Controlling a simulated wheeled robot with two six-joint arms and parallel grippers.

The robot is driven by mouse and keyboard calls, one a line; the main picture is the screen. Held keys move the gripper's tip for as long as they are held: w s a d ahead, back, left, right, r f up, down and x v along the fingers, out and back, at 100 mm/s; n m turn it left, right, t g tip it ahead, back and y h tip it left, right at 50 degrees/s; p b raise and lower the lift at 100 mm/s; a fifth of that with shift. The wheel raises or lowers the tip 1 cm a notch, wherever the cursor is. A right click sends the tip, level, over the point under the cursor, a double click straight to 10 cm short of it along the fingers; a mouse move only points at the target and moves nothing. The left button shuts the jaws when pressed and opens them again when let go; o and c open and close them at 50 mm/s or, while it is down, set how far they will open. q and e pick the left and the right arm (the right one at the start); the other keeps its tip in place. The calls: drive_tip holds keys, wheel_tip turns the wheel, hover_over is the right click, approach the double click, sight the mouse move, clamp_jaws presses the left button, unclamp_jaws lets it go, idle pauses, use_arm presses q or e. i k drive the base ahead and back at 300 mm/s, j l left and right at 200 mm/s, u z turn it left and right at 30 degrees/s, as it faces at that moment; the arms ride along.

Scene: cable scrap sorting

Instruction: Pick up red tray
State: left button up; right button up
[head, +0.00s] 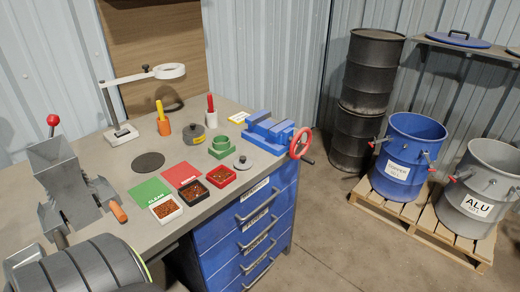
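The red tray (224,185) is small and square and sits on the grey workbench near its front edge. Neither of my grippers shows in the head view.
Flat red (181,174) and green (148,192) cards lie behind the trays. A blue vise (268,131) stands at the bench's right end.

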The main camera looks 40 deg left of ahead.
sight(222, 177)
drive_tip(key=i+l+u, duration=0.1)
drive_tip(key=i+u, duration=0.2)
drive_tip(key=i, duration=0.25)
drive_tip(key=i+l+u, duration=0.3)
drive_tip(key=i, duration=0.25)
drive_tip(key=i+l+u, duration=0.3)
drive_tip(key=i, duration=0.2)
drive_tip(key=i+u, duration=0.2)
drive_tip(key=u, duration=0.3)
drive_tip(key=i+l+u, duration=0.2)
drive_tip(key=u, duration=0.25)
drive_tip(key=i+l+u, duration=0.15)
drive_tip(key=u, duration=0.35)
drive_tip(key=i+l+u, duration=0.1)
drive_tip(key=l+u, duration=0.35)
drive_tip(key=j, duration=0.1)
